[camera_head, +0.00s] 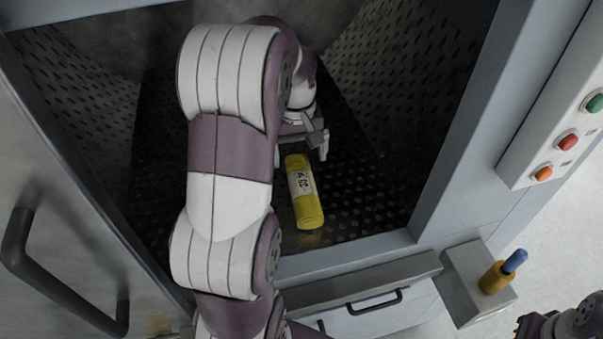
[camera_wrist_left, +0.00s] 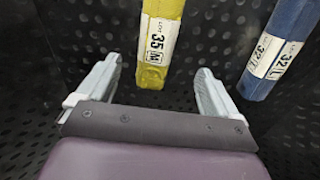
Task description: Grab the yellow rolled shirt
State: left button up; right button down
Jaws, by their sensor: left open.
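The yellow rolled shirt (camera_head: 308,207) lies on the dark perforated floor inside the washer, with a white label band around it. In the left wrist view the yellow shirt (camera_wrist_left: 152,76) shows between and just beyond the fingertips, its label reading 35 M. My left gripper (camera_head: 302,155) is open and empty, at the far end of the shirt; it also shows in the left wrist view (camera_wrist_left: 155,75). A gap shows between the shirt and each finger. Part of my right arm shows at the lower right corner, but I cannot make out its jaws.
A blue rolled shirt (camera_wrist_left: 276,50) labelled 32 L lies right of the yellow one in the wrist view; my arm may hide it in the head view. Perforated walls (camera_head: 400,70) and a front sill (camera_head: 350,255) bound the chamber. An open door (camera_head: 60,220) stands left.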

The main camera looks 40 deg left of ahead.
aim_at(303, 185)
pick_arm(q)
jog(key=f, duration=0.4)
jog(key=d+f, duration=0.1)
jog(key=f, duration=0.1)
jog(key=shift+s+p, duration=0.3)
jog(key=shift+s, duration=0.1)
jog(key=f, duration=0.3)
jog(key=f+p, duration=0.1)
jog(key=f, duration=0.1)
jog(key=shift+w+d+f, duration=0.2)
jog(key=shift+w+f, duration=0.05)
jog(key=c, duration=1.2)
